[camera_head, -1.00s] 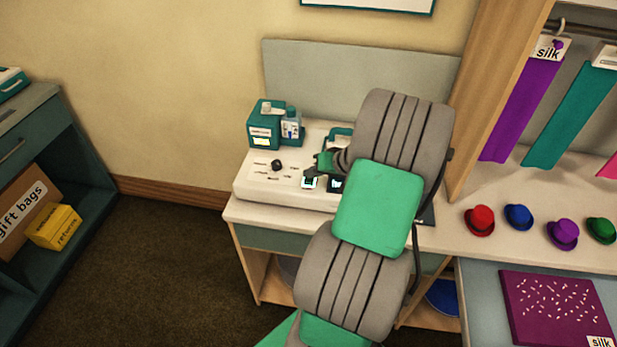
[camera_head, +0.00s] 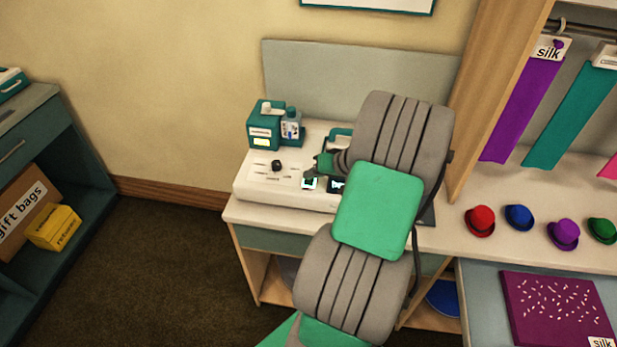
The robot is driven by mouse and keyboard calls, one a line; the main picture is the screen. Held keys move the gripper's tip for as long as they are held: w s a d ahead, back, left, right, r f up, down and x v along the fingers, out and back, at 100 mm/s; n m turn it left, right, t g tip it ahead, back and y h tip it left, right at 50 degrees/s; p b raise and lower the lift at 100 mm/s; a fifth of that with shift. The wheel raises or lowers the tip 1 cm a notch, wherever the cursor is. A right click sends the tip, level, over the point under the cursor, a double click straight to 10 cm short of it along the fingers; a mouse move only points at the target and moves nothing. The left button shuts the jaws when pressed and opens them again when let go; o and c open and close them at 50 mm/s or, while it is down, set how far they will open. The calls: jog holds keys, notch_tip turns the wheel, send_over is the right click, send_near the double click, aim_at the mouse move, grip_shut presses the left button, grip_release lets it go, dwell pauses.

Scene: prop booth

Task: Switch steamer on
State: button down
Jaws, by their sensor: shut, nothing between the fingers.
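The steamer (camera_head: 262,194) is a cream, box-like unit on the counter. My gripper (camera_head: 313,174) is shut and empty, low over the steamer's top by the lit switch. I cannot tell whether it touches the switch. My arm hides the steamer's right part.
Small hats, such as a red one (camera_head: 480,221), stand on the counter (camera_head: 452,237) at the right. Silk strips, one purple (camera_head: 522,108), hang above them. A grey panel (camera_head: 340,85) stands behind the steamer. A teal shelf (camera_head: 92,165) is at the left, with open floor between.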

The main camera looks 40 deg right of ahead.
aim_at(312, 181)
jog(key=shift+r+p, duration=2.1)
jog(key=shift+r, duration=1.05)
jog(key=shift+f, duration=0.1)
